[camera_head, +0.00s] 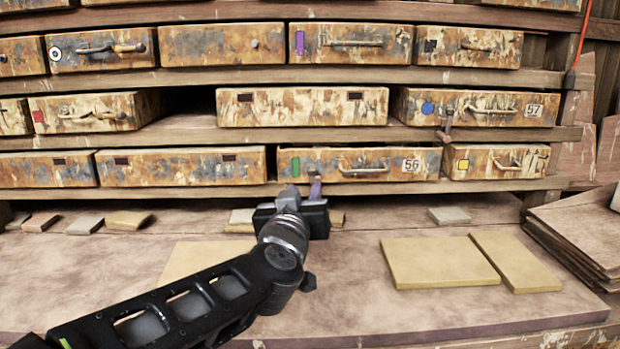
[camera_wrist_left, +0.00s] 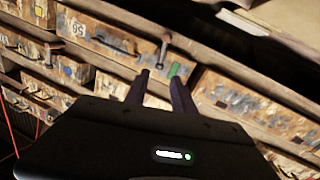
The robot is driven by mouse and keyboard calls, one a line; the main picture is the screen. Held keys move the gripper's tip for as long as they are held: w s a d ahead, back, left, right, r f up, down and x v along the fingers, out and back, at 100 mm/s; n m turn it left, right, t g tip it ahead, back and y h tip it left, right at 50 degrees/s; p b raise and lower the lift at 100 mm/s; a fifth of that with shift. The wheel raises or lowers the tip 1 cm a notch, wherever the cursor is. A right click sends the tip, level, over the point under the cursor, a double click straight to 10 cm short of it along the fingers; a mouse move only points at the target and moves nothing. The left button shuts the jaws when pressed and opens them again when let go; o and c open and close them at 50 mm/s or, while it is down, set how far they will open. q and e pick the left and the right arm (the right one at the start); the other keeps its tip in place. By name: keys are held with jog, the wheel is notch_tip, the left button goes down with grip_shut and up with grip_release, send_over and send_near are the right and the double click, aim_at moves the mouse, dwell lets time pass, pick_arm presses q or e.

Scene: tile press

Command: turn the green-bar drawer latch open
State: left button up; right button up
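The green-bar drawer (camera_head: 383,163) is in the lower row, with a green bar at its left, a pull handle and the number 56. Its front looks flush with its neighbours. The green bar (camera_wrist_left: 175,70) also shows in the left wrist view, where the scene is upside down. A small metal latch (camera_wrist_left: 163,48) stands at the drawer's edge beside the bar. My left gripper (camera_head: 303,191) is just below and in front of the drawer. In the wrist view its fingers (camera_wrist_left: 159,75) are apart with nothing between them, pointing toward the latch. Contact cannot be told. My right gripper is out of view.
A similar latch (camera_head: 446,122) stands by the blue-dot drawer (camera_head: 480,108). Flat yellow tiles (camera_head: 438,262) lie on the bench at the right. Small tiles lie along the back. Stacked boards (camera_head: 580,235) stand at the right edge.

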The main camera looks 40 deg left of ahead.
aim_at(311, 175)
pick_arm(q)
jog(key=b+x, duration=0.1)
jog(key=x, duration=0.6)
jog(key=shift+f, duration=0.1)
jog(key=shift+w+a+b, duration=0.2)
jog(key=shift+w+b, duration=0.1)
jog(key=shift+w, duration=0.1)
jog(key=shift+c, duration=0.3)
grip_shut()
